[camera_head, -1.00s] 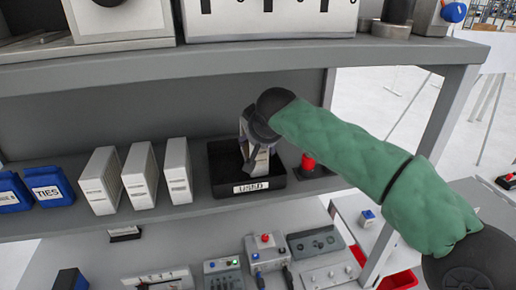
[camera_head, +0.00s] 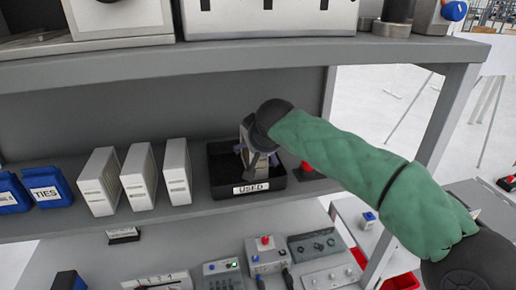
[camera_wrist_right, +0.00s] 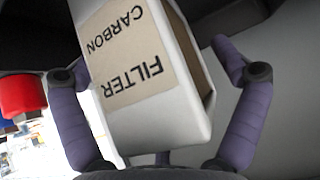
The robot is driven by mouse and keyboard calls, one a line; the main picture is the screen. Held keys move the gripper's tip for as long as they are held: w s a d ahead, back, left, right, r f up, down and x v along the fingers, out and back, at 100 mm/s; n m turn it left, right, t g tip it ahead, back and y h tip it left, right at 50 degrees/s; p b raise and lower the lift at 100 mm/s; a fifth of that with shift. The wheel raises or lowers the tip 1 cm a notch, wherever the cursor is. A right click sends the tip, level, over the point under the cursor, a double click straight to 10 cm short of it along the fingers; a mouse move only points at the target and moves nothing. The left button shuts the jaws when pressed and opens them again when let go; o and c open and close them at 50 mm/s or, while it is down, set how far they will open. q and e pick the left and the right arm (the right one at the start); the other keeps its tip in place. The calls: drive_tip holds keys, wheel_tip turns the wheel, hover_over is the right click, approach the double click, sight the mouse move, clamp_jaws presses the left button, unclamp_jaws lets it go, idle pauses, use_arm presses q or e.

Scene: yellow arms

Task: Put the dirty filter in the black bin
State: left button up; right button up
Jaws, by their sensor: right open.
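The black bin (camera_head: 222,180) with a "USED" label stands on the middle shelf in the head view. The filter (camera_head: 245,152), a pale box, is at the bin, mostly hidden by my right gripper (camera_head: 258,163). In the right wrist view the filter (camera_wrist_right: 155,75) is white with a tan "CARBON FILTER" label. My right gripper's fingers (camera_wrist_right: 160,95) are spread on both sides of it, with gaps visible. Whether the filter rests on the bin's floor is hidden. My left gripper is not in view.
Several white filter boxes (camera_head: 138,178) stand in a row left of the bin. Blue bins (camera_head: 46,186), one marked "TIES", are further left. A red button (camera_head: 306,168) is just right of the bin. The upper shelf (camera_head: 270,52) overhangs; control boxes (camera_head: 265,255) sit below.

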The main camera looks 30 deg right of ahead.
drive_tip(key=shift+r, duration=0.2)
drive_tip(key=p+v, duration=0.1)
drive_tip(key=v, duration=0.6)
drive_tip(key=shift+s, duration=0.15)
drive_tip(key=shift+s+r, duration=0.1)
